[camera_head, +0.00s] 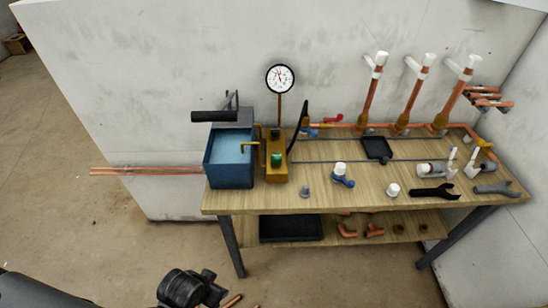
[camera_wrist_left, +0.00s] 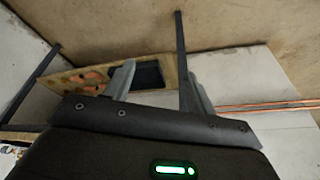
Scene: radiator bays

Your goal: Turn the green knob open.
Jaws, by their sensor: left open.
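The green knob (camera_head: 277,159) sits on the front of a yellow-brown block (camera_head: 277,180) on the workbench, just right of a blue water tank (camera_head: 230,175). A round pressure gauge (camera_head: 280,78) stands on a stem above the block. My left gripper (camera_wrist_left: 160,70) shows in the left wrist view with its two grey fingers spread and nothing between them. That view looks toward the bench's lower shelf and a leg; the knob is not in it. In the head view, dark parts of my arm are low in front of the bench, well apart from the knob. My right gripper is not in view.
Copper pipes (camera_head: 145,171) stick out left of the bench. Three upright copper pipes with white tops (camera_head: 428,62) stand at the back right. Spanners (camera_head: 435,192) and small fittings lie on the bench (camera_head: 330,205). A black tray (camera_head: 290,229) is on the lower shelf. Floor in front is mostly clear.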

